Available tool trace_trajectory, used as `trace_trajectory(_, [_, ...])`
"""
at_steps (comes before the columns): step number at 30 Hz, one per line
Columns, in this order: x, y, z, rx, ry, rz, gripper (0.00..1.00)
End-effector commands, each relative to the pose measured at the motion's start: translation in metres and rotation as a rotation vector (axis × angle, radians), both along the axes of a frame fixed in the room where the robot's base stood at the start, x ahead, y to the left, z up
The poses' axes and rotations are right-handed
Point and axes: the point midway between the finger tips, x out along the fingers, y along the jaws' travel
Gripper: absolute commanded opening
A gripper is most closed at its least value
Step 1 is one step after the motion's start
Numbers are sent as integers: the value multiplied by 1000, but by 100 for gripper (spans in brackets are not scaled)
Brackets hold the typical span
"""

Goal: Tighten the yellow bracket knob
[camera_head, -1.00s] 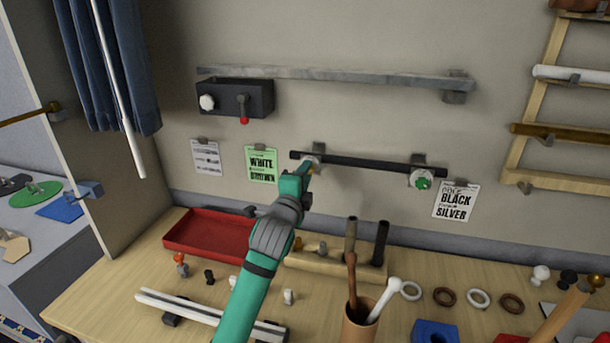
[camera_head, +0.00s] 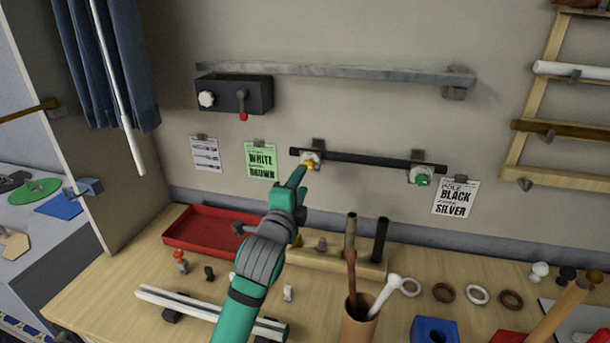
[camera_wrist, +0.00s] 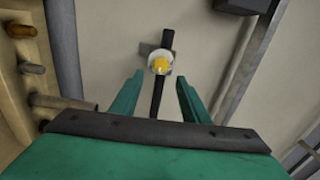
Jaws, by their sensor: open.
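The yellow bracket knob (camera_head: 309,166) is on the left bracket of the black rod (camera_head: 370,160) on the wall. In the wrist view the yellow knob (camera_wrist: 160,65) sits on a white round base, ahead of my fingertips and roughly between their lines. My gripper (camera_head: 299,174) is green and open, just below and left of the knob in the head view. In the wrist view my gripper (camera_wrist: 160,82) has its two fingers spread with nothing between them. The fingers look apart from the knob. A green knob (camera_head: 423,181) is on the right bracket.
A dark box (camera_head: 234,94) with a white knob and red-tipped lever is on the wall. A grey rail (camera_head: 340,75) runs above. Below stand a red tray (camera_head: 212,229), a wooden block with upright pegs (camera_head: 345,262) and a brown cup (camera_head: 358,322).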

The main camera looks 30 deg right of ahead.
Motion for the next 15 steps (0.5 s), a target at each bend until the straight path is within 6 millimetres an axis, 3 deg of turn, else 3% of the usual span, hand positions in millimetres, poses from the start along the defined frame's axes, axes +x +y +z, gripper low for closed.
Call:
trace_trajectory(6, [-18,28,1,-2,0,7,42])
trace_trajectory(15, [-28,30,0,-1,1,-3,42])
